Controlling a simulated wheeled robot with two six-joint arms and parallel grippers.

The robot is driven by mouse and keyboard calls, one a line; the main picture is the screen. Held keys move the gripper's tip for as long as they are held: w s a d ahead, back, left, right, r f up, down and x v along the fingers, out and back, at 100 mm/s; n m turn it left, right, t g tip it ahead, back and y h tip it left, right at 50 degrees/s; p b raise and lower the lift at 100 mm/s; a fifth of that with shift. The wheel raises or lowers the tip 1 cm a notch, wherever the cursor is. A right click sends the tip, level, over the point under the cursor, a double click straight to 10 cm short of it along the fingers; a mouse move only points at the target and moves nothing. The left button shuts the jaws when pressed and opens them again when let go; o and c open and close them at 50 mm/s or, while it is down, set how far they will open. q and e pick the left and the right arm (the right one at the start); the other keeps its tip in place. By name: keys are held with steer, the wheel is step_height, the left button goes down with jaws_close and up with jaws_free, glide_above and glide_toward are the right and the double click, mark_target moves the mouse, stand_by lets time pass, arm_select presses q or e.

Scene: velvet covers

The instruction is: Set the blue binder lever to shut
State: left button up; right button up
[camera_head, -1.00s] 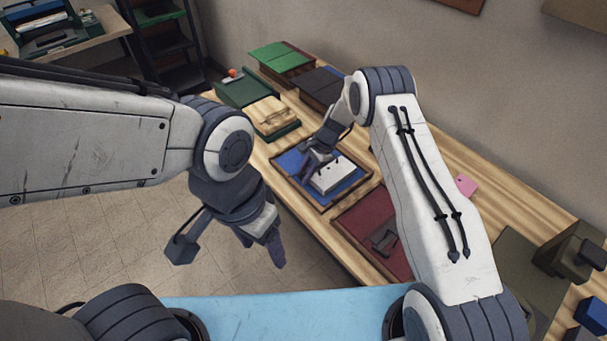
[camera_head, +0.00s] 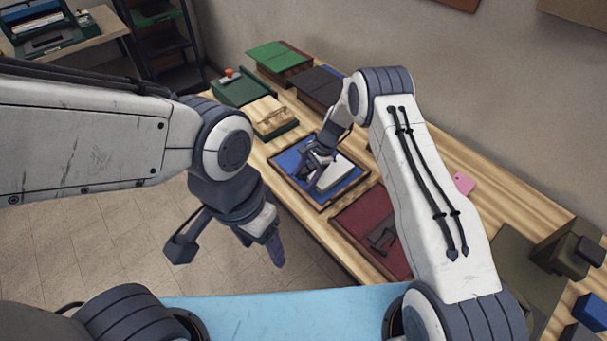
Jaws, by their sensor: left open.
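The blue binder (camera_head: 290,160) lies open in a dark-edged tray on the wooden table, with white paper (camera_head: 336,177) on its right part. My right gripper (camera_head: 317,180) is low over the middle of the binder, beside the paper's left edge. It covers the middle, so the lever is hidden or too small to make out. I cannot tell whether this gripper touches anything or how far its jaws are apart. My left gripper (camera_head: 262,254) is open and empty, over the floor in front of the table.
A red binder (camera_head: 352,217) with a dark lever part (camera_head: 381,238) lies nearer, beside the blue one. A cream binder (camera_head: 268,114), green binders (camera_head: 278,55) and a dark binder (camera_head: 320,84) lie behind. A pink note (camera_head: 464,184) lies at right.

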steer(key=shift+w+a+r, duration=0.1)
steer(key=shift+a, duration=0.15)
steer(key=shift+d+r, duration=0.1)
steer(key=shift+r, duration=0.05)
steer(key=b+v, duration=0.2)
steer(key=v, duration=0.7)
steer(key=shift+d+r+b, duration=0.1)
steer(key=shift+d+b, duration=0.05)
steer(key=shift+b, duration=0.25)
steer(key=shift+d+r, duration=0.15)
steer(key=shift+r, duration=0.25)
